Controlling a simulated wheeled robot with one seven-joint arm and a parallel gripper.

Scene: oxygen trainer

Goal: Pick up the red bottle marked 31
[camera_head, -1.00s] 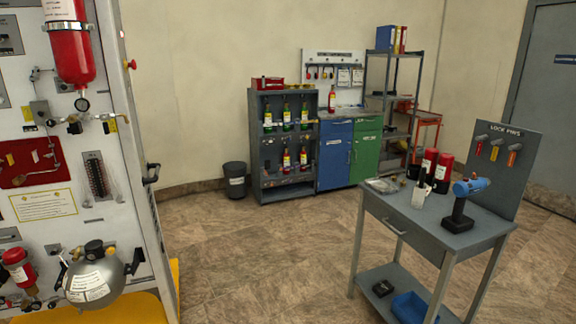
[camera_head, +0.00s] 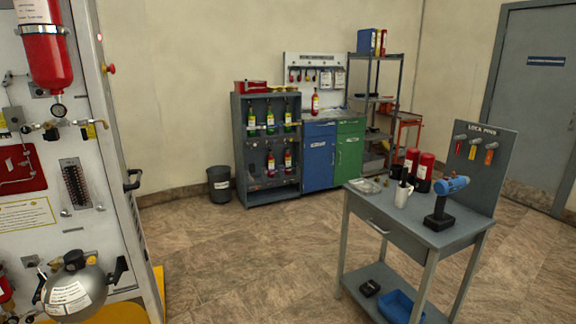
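Several small red bottles could match, but no number is readable at this distance. Two red bottles (camera_head: 271,164) and (camera_head: 288,160) stand on the lower shelf of the grey open rack, with green bottles (camera_head: 270,120) on the shelf above. Another red bottle (camera_head: 315,102) stands upright on top of the blue cabinet. Two larger red cylinders with black lower parts (camera_head: 425,171) stand on the grey work cart, and a big red cylinder (camera_head: 42,52) hangs on the white panel at the left. My gripper is not in view.
The white panel (camera_head: 75,140) with a steel sphere (camera_head: 78,294) fills the left. A dark bin (camera_head: 220,186) stands beside the rack. The floor (camera_head: 240,260) between is clear.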

